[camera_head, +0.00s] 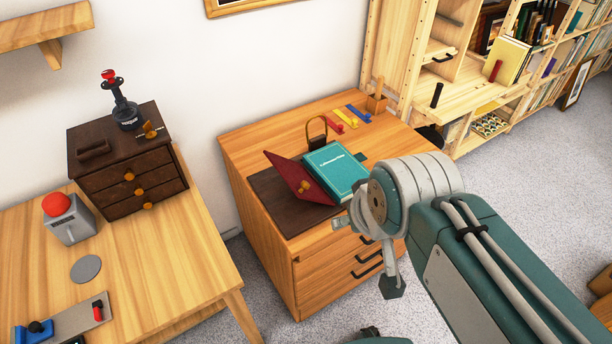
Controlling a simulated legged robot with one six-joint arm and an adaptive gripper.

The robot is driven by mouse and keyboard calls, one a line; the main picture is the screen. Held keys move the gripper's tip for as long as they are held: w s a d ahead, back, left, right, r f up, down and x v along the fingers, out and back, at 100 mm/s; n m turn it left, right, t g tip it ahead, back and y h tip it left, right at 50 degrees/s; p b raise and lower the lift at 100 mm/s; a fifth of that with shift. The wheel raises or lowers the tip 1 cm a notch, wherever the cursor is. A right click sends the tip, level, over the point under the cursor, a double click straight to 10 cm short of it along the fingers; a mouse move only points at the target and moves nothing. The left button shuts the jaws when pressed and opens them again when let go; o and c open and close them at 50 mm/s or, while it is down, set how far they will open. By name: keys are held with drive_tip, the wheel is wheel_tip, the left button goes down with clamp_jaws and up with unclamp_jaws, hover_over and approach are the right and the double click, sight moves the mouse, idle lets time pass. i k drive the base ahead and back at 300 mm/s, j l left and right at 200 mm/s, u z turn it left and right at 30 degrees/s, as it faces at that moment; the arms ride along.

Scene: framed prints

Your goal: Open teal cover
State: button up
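A teal cover (335,172) with pale lettering faces up on a wooden drawer cabinet, with a pale page edge along its left side. It looks closed and flat. A small dark teal tab (361,156) shows at its right edge. A dark red panel (297,174) with an orange knob stands tilted up along its left side; I cannot tell whether the two are joined. My gripper (368,254) is in front of and below the teal cover, near the cabinet's front right. Its fingers look spread apart and empty. My wrist is close to the cover's lower right corner.
The drawer cabinet (240,150) bears a dark mat (268,195), a dark arched handle (317,130) and colored strips (345,118) behind. A table (185,255) on the left holds a brown drawer box (130,175). Shelves (470,90) stand back right. Carpet (490,190) is open at right.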

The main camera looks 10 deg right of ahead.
sight(335, 166)
drive_tip(key=l+u, duration=0.5)
drive_tip(key=u, duration=0.2)
drive_tip(key=l+u, duration=0.35)
drive_tip(key=k+l+u, duration=0.15)
drive_tip(key=l, duration=0.3)
drive_tip(key=k+l+u, duration=0.15)
drive_tip(key=l, duration=0.3)
drive_tip(key=k+l+u, duration=0.1)
drive_tip(key=l, duration=0.3)
drive_tip(key=k+l+u, duration=0.15)
drive_tip(key=k+l, duration=0.35)
drive_tip(key=l, duration=0.2)
drive_tip(key=k+l, duration=0.15)
drive_tip(key=l, duration=0.25)
drive_tip(key=k+l, duration=0.2)
drive_tip(key=l, duration=0.2)
drive_tip(key=i+j+z, duration=0.15)
drive_tip(key=z, duration=0.2)
drive_tip(key=i+j+z, duration=0.25)
drive_tip(key=z, duration=0.15)
drive_tip(key=i+j+z, duration=0.2)
drive_tip(key=z, duration=0.15)
